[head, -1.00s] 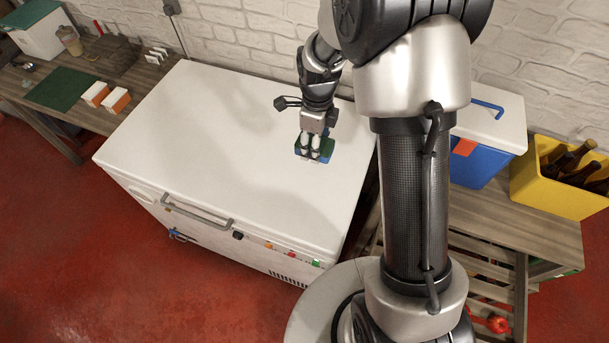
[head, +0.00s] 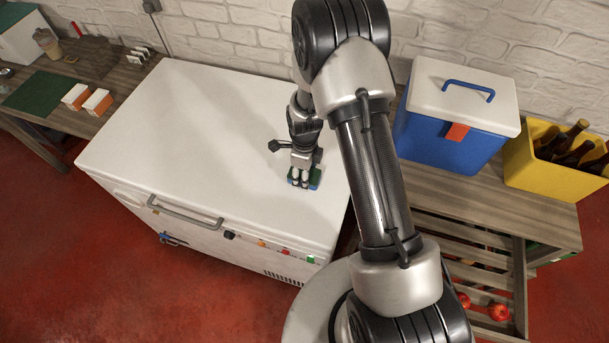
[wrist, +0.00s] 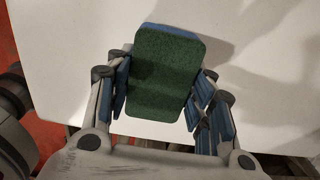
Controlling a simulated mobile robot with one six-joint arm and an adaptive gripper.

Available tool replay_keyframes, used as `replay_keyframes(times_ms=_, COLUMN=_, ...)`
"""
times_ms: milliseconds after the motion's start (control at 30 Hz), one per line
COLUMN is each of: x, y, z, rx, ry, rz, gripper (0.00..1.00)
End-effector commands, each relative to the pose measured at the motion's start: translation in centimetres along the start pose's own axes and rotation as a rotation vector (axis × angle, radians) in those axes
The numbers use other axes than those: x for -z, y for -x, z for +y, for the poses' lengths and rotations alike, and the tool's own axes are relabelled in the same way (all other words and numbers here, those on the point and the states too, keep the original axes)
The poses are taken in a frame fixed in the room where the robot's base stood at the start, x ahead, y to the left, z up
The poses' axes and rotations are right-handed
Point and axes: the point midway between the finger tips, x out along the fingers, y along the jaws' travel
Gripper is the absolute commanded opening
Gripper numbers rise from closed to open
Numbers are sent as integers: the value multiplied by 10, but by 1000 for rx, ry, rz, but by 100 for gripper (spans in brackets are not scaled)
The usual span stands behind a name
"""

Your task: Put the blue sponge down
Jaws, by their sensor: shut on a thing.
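The blue sponge (wrist: 165,75) has a green scouring face and a blue edge. In the wrist view its green face is towards the camera and it lies between the two fingers. My gripper (head: 302,180) is shut on it. In the head view the blue and green sponge (head: 316,180) shows at the fingertips, over the right part of the white chest's lid (head: 200,120). The fingers hide part of it. I cannot tell whether it touches the lid.
The lid around the gripper is bare. A blue cooler box (head: 445,140) and a yellow crate of bottles (head: 560,165) stand on a wooden bench at the right. A wooden table at the left holds a green mat (head: 38,92) and orange-white boxes (head: 97,102).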

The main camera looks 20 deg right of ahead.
Motion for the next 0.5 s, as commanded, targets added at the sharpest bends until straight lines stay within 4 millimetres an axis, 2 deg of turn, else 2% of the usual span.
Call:
replay_keyframes(times_ms=67, x=0, y=-9, z=0, rx=1, ry=0, rz=0, gripper=23)
replay_keyframes(times_ms=433, x=0, y=-13, z=0, rx=1, ry=0, rz=-1, gripper=23)
replay_keyframes(times_ms=467, x=0, y=-12, z=0, rx=1, ry=0, rz=-1, gripper=50)
replay_keyframes(times_ms=500, x=0, y=-11, z=0, rx=1, ry=0, rz=-1, gripper=53)
